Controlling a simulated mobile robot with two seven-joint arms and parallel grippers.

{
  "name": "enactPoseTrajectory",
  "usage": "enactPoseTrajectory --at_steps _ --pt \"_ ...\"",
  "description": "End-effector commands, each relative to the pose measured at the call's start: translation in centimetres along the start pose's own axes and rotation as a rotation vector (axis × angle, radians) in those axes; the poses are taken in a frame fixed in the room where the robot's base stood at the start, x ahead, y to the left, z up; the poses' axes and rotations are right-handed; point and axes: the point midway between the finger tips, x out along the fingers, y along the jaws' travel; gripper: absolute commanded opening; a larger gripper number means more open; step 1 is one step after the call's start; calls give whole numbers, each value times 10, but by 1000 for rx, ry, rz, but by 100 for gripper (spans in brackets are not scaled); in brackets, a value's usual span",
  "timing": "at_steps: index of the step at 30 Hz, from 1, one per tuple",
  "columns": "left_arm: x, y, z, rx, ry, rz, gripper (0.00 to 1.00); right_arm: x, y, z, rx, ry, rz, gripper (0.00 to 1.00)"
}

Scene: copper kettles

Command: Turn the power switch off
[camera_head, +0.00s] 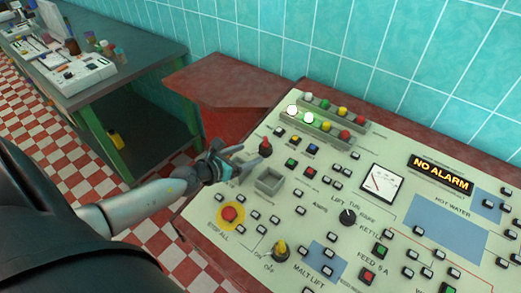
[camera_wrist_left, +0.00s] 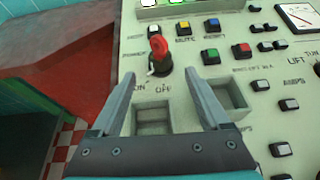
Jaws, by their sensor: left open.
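The power switch is a red knob on a dark base (camera_wrist_left: 158,48), with ON and OFF lettered below it on the panel. It also shows near the left edge of the control panel in the head view (camera_head: 265,147). I cannot tell for sure which setting it points to. My left gripper (camera_head: 238,157) is open and empty, just left of the switch in the head view. In the left wrist view its two fingers (camera_wrist_left: 160,76) are spread, with the switch ahead, between the directions of the tips. The fingers look apart from the knob. My right gripper is not visible.
The pale control panel (camera_head: 335,262) has a red stop button (camera_head: 229,213), a yellow knob (camera_head: 281,249), a square recessed fitting (camera_head: 269,181) and several small buttons. A white lamp (camera_head: 292,110) is lit, and a display reads NO ALARM (camera_head: 440,174). A red surface (camera_head: 235,88) lies behind.

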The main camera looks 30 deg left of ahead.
Motion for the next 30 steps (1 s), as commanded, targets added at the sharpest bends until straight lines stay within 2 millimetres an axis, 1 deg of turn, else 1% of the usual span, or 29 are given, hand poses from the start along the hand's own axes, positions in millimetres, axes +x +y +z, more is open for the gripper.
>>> enactPoseTrajectory --at_steps 1,9,15,19,28,29,30 --pt "9 0 -1 -1 -3 1 79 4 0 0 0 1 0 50" --pt "45 0 -1 -2 -3 1 79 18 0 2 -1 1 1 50" --pt "63 0 -2 -1 0 0 79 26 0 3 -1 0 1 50" --pt "68 0 0 -1 -1 0 79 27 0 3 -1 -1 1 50" --pt "69 0 0 -1 0 0 79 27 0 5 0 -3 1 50" --pt "69 0 0 -1 0 0 77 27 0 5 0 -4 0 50" --pt "69 0 0 -1 0 0 72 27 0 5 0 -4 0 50"
